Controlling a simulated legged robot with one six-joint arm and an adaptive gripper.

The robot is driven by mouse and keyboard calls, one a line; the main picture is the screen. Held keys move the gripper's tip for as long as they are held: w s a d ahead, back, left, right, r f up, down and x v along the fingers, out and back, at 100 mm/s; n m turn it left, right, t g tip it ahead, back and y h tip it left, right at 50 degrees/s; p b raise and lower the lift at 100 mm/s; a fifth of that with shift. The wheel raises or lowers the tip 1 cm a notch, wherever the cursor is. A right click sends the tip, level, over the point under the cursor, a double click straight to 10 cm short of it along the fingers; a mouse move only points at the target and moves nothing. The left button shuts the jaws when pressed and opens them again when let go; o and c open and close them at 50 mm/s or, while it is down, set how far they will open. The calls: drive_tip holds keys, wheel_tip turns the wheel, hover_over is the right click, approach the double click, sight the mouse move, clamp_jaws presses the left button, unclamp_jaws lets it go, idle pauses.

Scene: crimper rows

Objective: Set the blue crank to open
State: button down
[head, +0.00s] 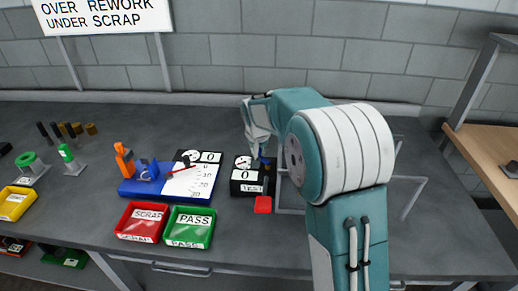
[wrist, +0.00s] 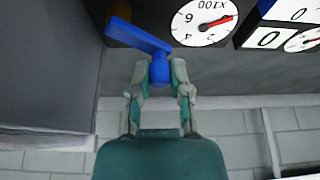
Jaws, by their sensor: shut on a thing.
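The blue crank (wrist: 140,38) is on the dark tester box (wrist: 208,60) in the wrist view, with its arm slanting from upper left down to a round knob. My gripper (wrist: 160,82) is shut on the knob, one finger on each side. In the head view the black tester box (head: 247,188) has a white dial, a 0 window and a TEST label. My gripper (head: 262,142) is at its back right, partly behind my arm, and only a bit of blue shows below it. The crank's marks cannot be read.
A blue fixture (head: 135,190) with an orange lever (head: 124,160) and a gauge stands left of the tester. A red SCRAP bin (head: 142,222) and a green PASS bin (head: 190,227) sit in front. A red block (head: 263,205) is at the tester's front. The sign (head: 105,14) stands behind.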

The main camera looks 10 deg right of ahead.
drive_tip(key=shift+s+a+f+n+y, duration=0.15)
drive_tip(key=shift+a+n+y, duration=0.1)
drive_tip(key=shift+n, duration=0.45)
drive_tip(key=shift+s+a+r+n+y, duration=0.1)
drive_tip(key=shift+s+n+y, duration=0.15)
drive_tip(key=shift+n, duration=0.45)
drive_tip(key=shift+s+a+f+n+y, duration=0.1)
drive_tip(key=shift+a+n+y, duration=0.15)
drive_tip(key=shift+n, duration=0.45)
drive_tip(key=c, duration=0.6)
unclamp_jaws()
drive_tip(key=shift+v, duration=6)
